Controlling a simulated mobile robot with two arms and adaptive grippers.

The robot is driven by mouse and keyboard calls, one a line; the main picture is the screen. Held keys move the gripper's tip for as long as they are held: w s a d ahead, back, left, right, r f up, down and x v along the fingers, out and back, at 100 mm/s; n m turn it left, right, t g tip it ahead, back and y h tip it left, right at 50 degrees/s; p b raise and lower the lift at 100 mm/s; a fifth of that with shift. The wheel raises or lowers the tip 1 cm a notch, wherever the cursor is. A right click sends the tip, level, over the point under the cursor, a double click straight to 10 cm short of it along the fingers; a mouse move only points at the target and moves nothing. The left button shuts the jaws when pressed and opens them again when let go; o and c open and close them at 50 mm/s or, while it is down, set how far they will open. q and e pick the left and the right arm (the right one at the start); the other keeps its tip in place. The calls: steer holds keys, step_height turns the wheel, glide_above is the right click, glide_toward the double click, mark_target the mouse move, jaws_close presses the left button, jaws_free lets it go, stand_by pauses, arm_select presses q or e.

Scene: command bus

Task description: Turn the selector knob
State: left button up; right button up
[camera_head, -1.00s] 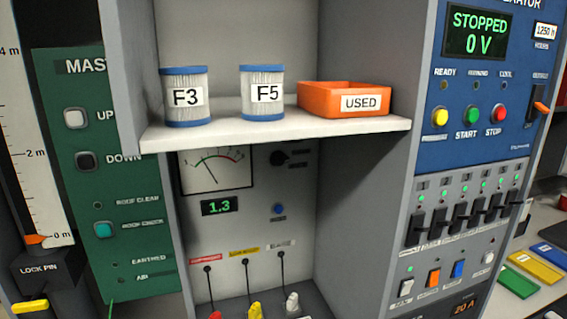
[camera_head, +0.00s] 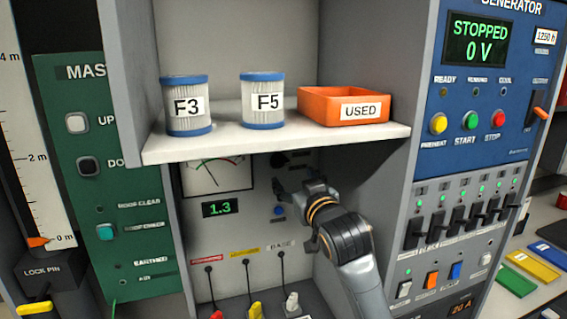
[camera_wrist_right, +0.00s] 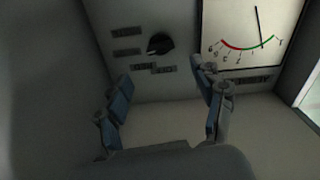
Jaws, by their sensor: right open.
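The selector knob is a round black knob on the grey panel under the shelf. In the head view it (camera_head: 279,160) is partly visible just above my right gripper. In the right wrist view the knob (camera_wrist_right: 160,43) shows whole, with a light mark at one side and small label plates around it. My right gripper (camera_head: 292,182) is in front of the panel, just below the knob in the head view. In the wrist view its two fingers (camera_wrist_right: 165,78) are spread apart with nothing between them, and the knob lies beyond them, apart from both. My left gripper is out of view.
A shelf (camera_head: 290,137) overhangs the panel and carries filters F3 (camera_head: 186,90) and F5 (camera_head: 262,90) and an orange USED tray (camera_head: 318,115). A side wall (camera_head: 375,180) stands close right.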

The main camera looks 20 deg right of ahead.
mark_target(282, 165)
steer(key=w+p, duration=0.2)
steer(key=w, duration=0.5)
steer(key=shift+w+d, duration=0.15)
steer(key=shift+w+f, duration=0.1)
steer(key=shift+w, duration=0.5)
steer(key=shift+c, duration=0.4)
steer(key=c, duration=1.1)
